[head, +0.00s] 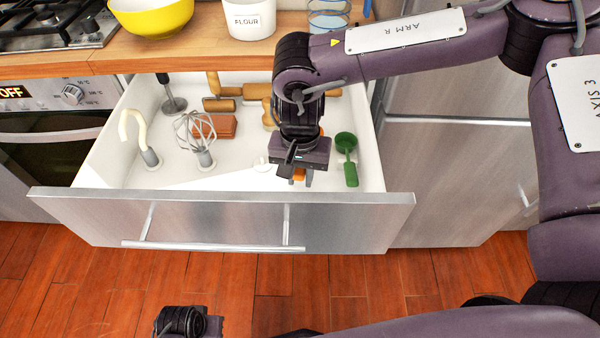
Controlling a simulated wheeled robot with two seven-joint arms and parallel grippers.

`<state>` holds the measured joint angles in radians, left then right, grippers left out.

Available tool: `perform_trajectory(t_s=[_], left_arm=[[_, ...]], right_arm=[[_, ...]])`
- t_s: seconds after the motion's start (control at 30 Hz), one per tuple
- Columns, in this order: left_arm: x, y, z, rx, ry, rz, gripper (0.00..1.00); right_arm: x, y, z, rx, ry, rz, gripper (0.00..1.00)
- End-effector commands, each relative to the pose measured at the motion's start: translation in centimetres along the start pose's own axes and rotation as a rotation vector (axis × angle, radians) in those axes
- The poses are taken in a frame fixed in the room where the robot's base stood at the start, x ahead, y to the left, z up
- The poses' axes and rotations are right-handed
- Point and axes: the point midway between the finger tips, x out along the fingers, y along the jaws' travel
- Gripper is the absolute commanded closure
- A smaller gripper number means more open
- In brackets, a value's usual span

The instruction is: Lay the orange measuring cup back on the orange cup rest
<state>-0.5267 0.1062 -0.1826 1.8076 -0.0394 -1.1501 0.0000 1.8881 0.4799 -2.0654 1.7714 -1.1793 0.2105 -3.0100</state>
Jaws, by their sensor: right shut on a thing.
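My right gripper (299,179) reaches down into the open drawer, near its front right. It is shut on the orange measuring cup (298,174); only a small orange patch shows under the jaws, and my wrist and gripper hide the rest. I cannot make out the orange cup rest apart from this patch. I cannot tell whether the cup touches the drawer floor.
The drawer (220,215) also holds a green measuring cup (346,145) just right of my gripper, a whisk (200,135), a brown block (214,126), wooden rolling pins (255,91) and a cream hook-shaped tool (133,128). A flour jar (250,17) and yellow bowl (152,17) stand on the counter.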

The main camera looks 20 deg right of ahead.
Motion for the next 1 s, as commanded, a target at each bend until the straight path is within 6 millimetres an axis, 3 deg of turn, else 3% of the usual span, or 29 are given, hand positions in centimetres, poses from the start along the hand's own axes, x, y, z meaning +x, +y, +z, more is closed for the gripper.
perform_trajectory(t_s=[0.23,0.27,0.47,0.73,0.9,1.0], left_arm=[[0.3,0.0,0.0,0.000,0.001,0.000,0.64],[0.3,0.0,0.0,0.000,0.001,0.000,0.64],[0.2,0.0,-0.1,-0.001,0.001,0.000,0.64],[0.1,0.0,-0.1,0.000,0.002,0.000,0.64],[-1.5,0.2,-0.4,0.005,-0.001,0.002,0.64],[-0.6,0.1,-0.1,0.001,-0.003,0.001,0.64]], right_arm=[[0.5,0.0,0.0,0.000,0.000,0.000,1.00],[0.4,0.0,0.0,0.000,0.000,0.000,0.76],[0.4,0.0,0.0,0.000,0.000,0.000,0.52],[0.4,0.0,0.0,0.000,0.000,0.000,0.52],[0.3,0.0,0.0,0.000,0.000,0.000,0.52],[-2.0,-0.1,-0.1,-0.001,0.002,-0.003,0.52]])
